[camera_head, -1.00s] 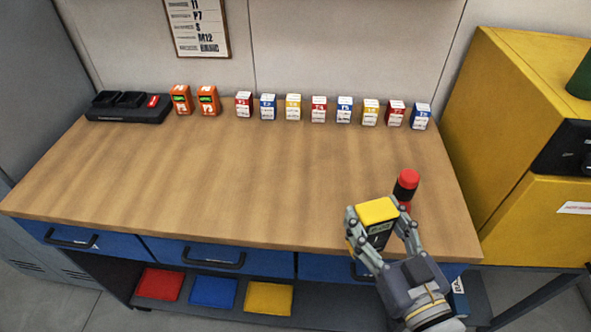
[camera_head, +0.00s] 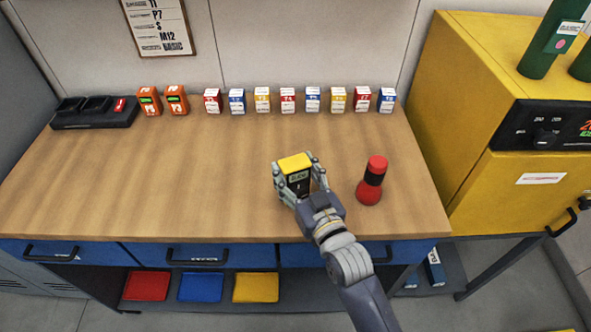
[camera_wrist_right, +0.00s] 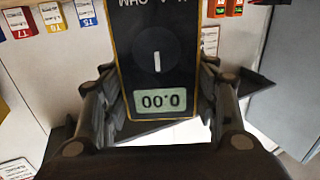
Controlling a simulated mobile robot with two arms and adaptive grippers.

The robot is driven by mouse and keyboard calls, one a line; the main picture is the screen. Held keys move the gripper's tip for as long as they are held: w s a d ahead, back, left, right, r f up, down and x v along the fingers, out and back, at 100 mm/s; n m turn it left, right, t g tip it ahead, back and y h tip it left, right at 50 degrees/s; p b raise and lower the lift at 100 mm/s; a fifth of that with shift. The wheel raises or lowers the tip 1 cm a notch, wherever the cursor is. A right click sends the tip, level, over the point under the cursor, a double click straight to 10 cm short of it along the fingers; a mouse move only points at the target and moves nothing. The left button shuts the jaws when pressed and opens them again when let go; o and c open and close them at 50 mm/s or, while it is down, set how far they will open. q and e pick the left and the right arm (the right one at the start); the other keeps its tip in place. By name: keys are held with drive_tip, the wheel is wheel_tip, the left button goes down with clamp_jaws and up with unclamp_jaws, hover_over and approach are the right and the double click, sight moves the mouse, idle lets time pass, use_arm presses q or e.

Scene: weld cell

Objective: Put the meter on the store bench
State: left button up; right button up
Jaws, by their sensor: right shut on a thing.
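The meter (camera_head: 297,176) is a black box with a yellow top and edges and a small display. My right gripper (camera_head: 299,180) is shut on it, with a finger on each side, over the front middle of the wooden bench top (camera_head: 150,195). In the right wrist view the meter (camera_wrist_right: 155,75) sits upside down in the picture between the fingers, its dial and a 0.00 reading visible. Whether its base touches the bench top is hidden. My left gripper is not in view.
Several small labelled boxes (camera_head: 288,101), two orange devices (camera_head: 176,100) and a black charger (camera_head: 95,114) line the back. A yellow cabinet (camera_head: 480,75) stands right. The bench's left and middle are clear.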

drive_tip(key=shift+f, duration=0.1)
drive_tip(key=shift+f, duration=0.2)
drive_tip(key=o, duration=1.3)
